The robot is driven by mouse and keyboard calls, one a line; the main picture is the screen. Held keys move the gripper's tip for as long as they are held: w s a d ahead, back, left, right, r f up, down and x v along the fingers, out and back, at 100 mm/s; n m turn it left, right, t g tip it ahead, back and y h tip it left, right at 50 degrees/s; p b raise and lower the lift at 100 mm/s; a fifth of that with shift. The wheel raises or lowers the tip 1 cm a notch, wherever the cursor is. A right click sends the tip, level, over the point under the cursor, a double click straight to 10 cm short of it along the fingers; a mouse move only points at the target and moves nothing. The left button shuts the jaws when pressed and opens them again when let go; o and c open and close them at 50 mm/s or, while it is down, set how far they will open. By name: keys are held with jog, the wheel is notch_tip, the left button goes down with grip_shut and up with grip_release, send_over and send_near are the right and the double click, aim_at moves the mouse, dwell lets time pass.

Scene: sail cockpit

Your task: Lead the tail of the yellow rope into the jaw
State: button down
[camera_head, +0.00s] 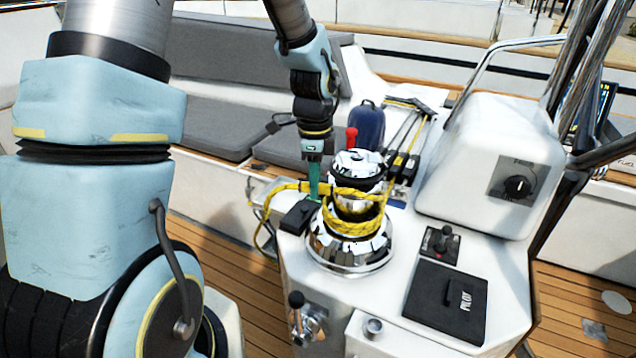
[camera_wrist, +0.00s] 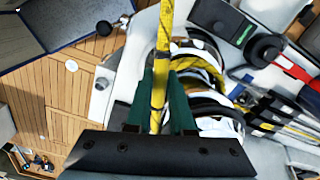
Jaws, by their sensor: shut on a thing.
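The yellow rope (camera_head: 349,225) is wrapped in turns around the chrome winch (camera_head: 345,257) on the white console. My gripper (camera_head: 314,186) is at the left side of the winch, pointing down. In the wrist view my gripper's green fingers (camera_wrist: 168,112) are shut on the yellow rope (camera_wrist: 163,40), which runs up the picture between them. The winch drum with rope turns (camera_wrist: 205,85) is just right of the fingers there. The rope's tail hangs down left of the console in the head view. I cannot clearly make out the jaw on the winch top.
A red-knobbed lever (camera_head: 351,137) and a blue rounded object (camera_head: 368,124) stand behind the winch. A black PILOT panel (camera_head: 446,300), a small joystick (camera_head: 440,241) and a white instrument pod (camera_head: 505,165) are to the right. Grey cushions (camera_head: 215,117) lie at the back left.

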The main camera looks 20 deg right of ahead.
jog(key=shift+w+a+m+p, duration=0.2)
jog(key=shift+w+m+p, duration=0.2)
jog(key=shift+w+m, duration=0.45)
jog(key=w+m+p, duration=0.2)
jog(key=shift+w+r+m+p, duration=0.1)
jog(key=shift+r+m+p, duration=0.05)
jog(key=shift+m+p, duration=0.15)
jog(key=shift+c, duration=1.2)
grip_release()
